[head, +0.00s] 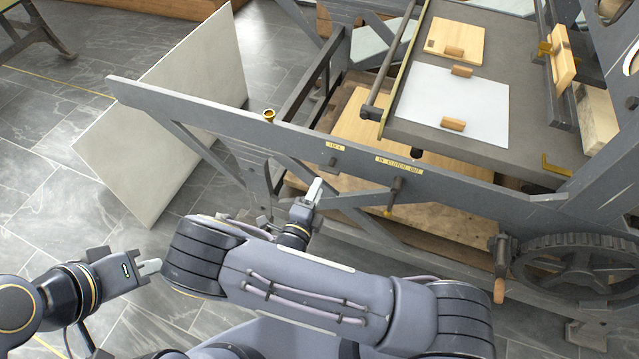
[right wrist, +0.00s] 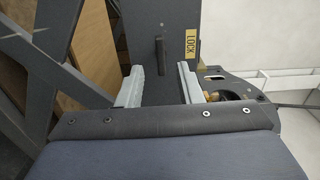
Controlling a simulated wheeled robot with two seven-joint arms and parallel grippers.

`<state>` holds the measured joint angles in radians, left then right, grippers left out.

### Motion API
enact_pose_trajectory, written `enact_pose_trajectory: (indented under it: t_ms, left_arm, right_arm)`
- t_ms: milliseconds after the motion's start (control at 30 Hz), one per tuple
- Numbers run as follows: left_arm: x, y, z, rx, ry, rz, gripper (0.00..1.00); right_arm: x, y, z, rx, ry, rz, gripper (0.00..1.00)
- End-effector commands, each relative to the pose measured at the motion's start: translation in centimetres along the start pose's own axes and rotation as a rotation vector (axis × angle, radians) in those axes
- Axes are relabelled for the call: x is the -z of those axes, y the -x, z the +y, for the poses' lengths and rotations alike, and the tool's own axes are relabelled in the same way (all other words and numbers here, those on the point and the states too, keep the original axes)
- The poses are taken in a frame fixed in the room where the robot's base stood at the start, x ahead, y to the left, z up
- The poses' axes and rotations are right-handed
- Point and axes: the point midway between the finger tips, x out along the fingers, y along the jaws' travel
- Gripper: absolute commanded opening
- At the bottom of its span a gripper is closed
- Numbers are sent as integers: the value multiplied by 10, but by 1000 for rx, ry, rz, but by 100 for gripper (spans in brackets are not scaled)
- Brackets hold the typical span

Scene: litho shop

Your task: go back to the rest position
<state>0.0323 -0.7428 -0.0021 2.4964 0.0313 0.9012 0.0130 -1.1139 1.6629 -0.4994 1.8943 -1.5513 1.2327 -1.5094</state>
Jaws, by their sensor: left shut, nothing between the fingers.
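My left gripper (head: 150,268) is at the lower left of the head view, over the tiled floor. Its fingers are together and empty. My right gripper (head: 315,190) is near the middle of the head view, in front of the press's grey side rail, just below and left of the lock label. In the right wrist view my right gripper (right wrist: 160,82) has its two pale fingers apart, with nothing held between them. A small dark lock lever (right wrist: 161,52) stands beyond the fingers, beside the yellow lock label (right wrist: 190,45); no contact shows.
The grey press frame (head: 220,120) crosses ahead, with a clutch lever (head: 394,193) and a handwheel (head: 590,262) on the right. A pale board (head: 170,110) leans at left. The press bed (head: 420,110) carries a white sheet (head: 460,105). Tiled floor (head: 40,190) is free at left.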

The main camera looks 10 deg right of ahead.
Motion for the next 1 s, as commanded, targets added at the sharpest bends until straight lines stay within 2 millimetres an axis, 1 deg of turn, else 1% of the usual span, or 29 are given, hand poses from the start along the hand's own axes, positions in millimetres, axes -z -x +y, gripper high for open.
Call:
enact_pose_trajectory:
  t_ms: [467,567,667,767,800,867,900,1000]
  left_arm:
    - [0,0,0,0,0,0,0]
    - [0,1,0,0,0,0,0]
    - [2,4,2,0,0,0,0]
    - [4,8,4,0,0,0,0]
    - [5,10,5,0,0,0,0]
    - [6,13,6,0,0,0,0]
    - [7,14,7,0,0,0,0]
    - [9,19,8,0,0,0,0]
  right_arm:
    - [0,0,0,-1,0,0,33]
    - [3,-1,-4,-12,-29,24,33]
    - [18,-6,-17,-57,-144,125,33]
    - [46,-11,-37,-123,-360,315,33]
    - [60,-11,-46,-150,-465,411,33]
    - [81,-10,-58,-183,-629,563,33]
    - [94,-8,-65,-198,-737,664,33]
    - [124,1,-83,-217,-1001,918,33]
